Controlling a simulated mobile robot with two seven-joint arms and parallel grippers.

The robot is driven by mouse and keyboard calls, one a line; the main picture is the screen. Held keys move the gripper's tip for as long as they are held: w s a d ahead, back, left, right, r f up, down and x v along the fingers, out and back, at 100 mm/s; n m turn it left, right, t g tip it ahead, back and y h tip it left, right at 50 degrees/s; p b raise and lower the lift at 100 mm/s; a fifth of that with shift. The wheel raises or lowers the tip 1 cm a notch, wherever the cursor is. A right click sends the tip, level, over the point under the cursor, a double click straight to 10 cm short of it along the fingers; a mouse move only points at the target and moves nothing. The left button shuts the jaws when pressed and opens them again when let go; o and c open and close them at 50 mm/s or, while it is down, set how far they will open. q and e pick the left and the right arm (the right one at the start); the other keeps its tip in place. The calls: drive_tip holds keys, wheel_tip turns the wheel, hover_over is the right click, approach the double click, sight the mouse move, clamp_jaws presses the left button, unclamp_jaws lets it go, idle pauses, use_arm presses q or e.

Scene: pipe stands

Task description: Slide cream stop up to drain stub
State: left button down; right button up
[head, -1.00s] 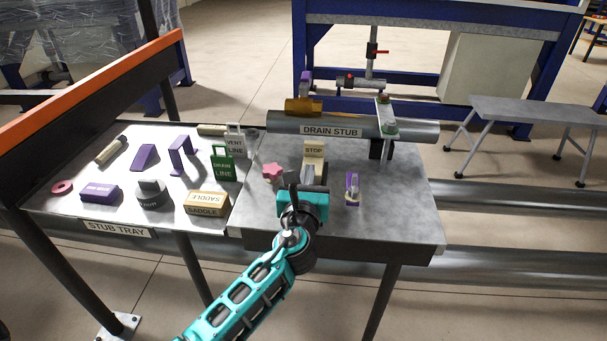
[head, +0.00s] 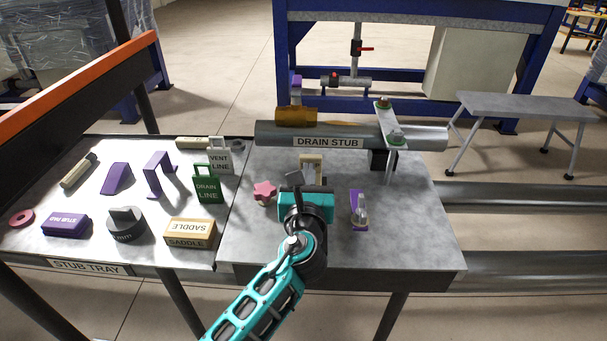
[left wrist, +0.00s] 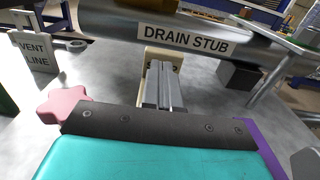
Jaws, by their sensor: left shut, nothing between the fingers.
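The cream stop (head: 311,162) stands on the grey bench top just in front of the pipe labelled DRAIN STUB (head: 270,133). In the left wrist view the cream stop (left wrist: 167,54) stands upright below the pipe's label (left wrist: 186,40). My left gripper (head: 303,178) is shut and empty, low over the bench on the near side of the stop. Its fingers (left wrist: 163,85) point at the stop's near face and overlap it in the wrist view; I cannot tell whether they touch. The gripper hides the stop's lower part in the head view. My right gripper is out of view.
A pink star knob (head: 264,193) sits left of my gripper, a purple clamp-like piece (head: 359,211) right of it. The stub tray (head: 140,248) at left holds several parts. The bench's front right is clear.

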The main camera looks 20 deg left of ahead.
sight(308, 159)
use_arm(q)
drive_tip(key=shift+w+a, duration=0.1)
drive_tip(key=shift+w, duration=0.2)
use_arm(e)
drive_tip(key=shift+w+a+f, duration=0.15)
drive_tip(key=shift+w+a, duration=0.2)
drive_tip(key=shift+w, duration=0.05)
use_arm(q)
drive_tip(key=x, duration=0.3)
drive_tip(key=shift+w+r, duration=0.1)
drive_tip(key=shift+w, duration=0.25)
drive_tip(key=shift+w+a, duration=0.15)
drive_tip(key=shift+w, duration=0.05)
drive_tip(key=shift+r, duration=0.15)
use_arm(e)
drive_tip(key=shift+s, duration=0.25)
use_arm(q)
drive_tip(key=shift+a, duration=0.1)
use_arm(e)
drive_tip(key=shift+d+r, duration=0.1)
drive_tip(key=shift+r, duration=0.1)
